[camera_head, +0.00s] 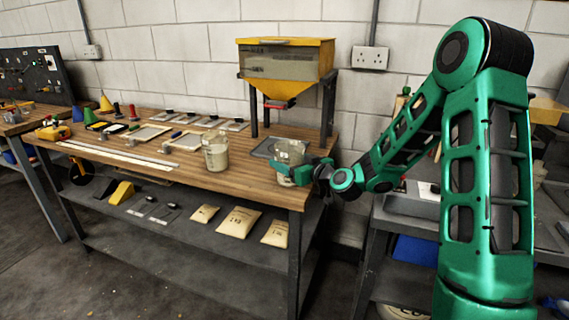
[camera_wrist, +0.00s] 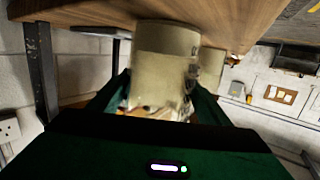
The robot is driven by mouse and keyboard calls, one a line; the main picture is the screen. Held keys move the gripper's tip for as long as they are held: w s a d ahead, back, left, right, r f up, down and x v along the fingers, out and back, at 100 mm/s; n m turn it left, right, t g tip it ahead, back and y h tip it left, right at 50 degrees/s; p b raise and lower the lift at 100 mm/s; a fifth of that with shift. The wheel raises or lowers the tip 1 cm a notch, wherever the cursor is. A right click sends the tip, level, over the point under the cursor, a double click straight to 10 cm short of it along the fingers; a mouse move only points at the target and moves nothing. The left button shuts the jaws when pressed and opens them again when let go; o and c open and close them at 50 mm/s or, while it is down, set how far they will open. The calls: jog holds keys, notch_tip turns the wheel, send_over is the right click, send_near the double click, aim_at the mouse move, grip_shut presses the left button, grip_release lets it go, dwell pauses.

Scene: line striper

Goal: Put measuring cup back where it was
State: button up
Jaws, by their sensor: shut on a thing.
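A clear measuring cup (camera_head: 290,153) is held in my gripper (camera_head: 291,172) at the right end of the wooden bench, in front of the hopper stand. The green fingers are shut around its sides. It looks upright; I cannot tell whether its base touches the bench.
A yellow-topped hopper (camera_head: 286,62) stands on dark legs at the back right, with a grey plate (camera_head: 266,149) below it. Long white strips (camera_head: 118,155), sample panels and small cones occupy the bench's left. Bare wood (camera_head: 250,178) shows between the cups.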

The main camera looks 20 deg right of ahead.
jog(key=o, duration=1.4)
jog(key=shift+s, duration=0.1)
